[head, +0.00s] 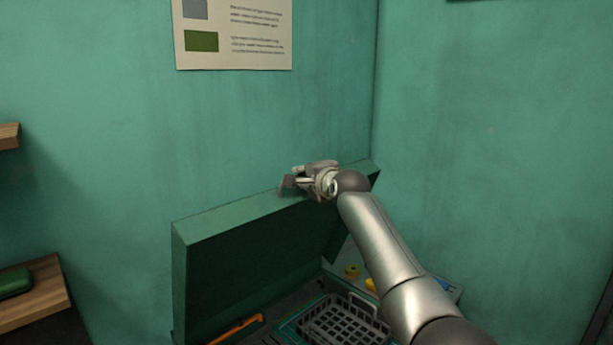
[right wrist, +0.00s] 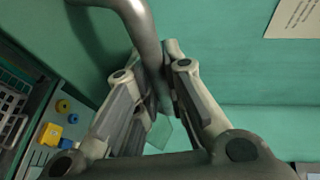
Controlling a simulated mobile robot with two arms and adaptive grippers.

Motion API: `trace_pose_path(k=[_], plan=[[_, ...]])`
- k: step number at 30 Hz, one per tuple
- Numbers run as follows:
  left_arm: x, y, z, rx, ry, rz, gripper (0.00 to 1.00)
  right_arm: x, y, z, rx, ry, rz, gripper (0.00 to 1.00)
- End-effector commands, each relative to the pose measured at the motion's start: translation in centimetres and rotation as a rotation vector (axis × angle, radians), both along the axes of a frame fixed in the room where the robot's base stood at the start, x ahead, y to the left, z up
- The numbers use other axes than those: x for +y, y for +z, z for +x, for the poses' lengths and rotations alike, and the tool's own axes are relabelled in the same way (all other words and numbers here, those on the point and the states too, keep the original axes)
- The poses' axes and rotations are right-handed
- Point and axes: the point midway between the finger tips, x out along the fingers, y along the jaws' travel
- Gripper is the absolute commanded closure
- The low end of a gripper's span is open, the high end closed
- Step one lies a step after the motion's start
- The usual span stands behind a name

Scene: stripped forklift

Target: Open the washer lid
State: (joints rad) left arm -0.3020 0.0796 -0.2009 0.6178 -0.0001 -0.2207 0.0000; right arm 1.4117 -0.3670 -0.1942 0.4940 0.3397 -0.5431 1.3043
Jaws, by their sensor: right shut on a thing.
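The green washer lid (head: 235,270) is raised in the head view, its dark inner side facing me and its top edge close to the back wall. My right gripper (head: 292,182) is at the top edge of the lid. In the right wrist view the gripper (right wrist: 168,70) has its fingers closed around a grey curved metal handle (right wrist: 140,20). The handle is mostly hidden by the gripper in the head view. My left gripper is not in view.
Below the lid are a grey basket (head: 340,320), an orange bar (head: 237,328) and a yellow knob (head: 352,271) on the right panel. A wooden shelf (head: 35,300) with a green item is at left. Teal walls stand behind and right.

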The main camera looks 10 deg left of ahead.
Motion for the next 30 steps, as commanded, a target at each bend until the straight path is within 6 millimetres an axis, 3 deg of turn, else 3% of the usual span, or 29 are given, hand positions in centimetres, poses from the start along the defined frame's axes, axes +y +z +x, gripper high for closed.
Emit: trace_pose_path(k=[2, 3, 8, 20, 30], plan=[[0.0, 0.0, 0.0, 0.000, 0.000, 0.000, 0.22, -0.1, 0.0, 0.0, -0.002, 0.000, -0.003, 1.00], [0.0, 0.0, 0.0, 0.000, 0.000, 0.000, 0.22, -0.1, 0.0, 0.0, -0.002, 0.000, -0.003, 0.86], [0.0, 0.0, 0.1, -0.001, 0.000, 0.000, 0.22, -0.1, 0.0, 0.0, -0.001, -0.001, -0.002, 0.66], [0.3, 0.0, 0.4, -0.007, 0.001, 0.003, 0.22, -0.1, -0.1, -0.1, 0.001, 0.000, -0.001, 0.66], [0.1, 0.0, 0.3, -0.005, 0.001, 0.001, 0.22, -0.9, 0.3, -1.4, -0.002, 0.001, 0.000, 0.66]])
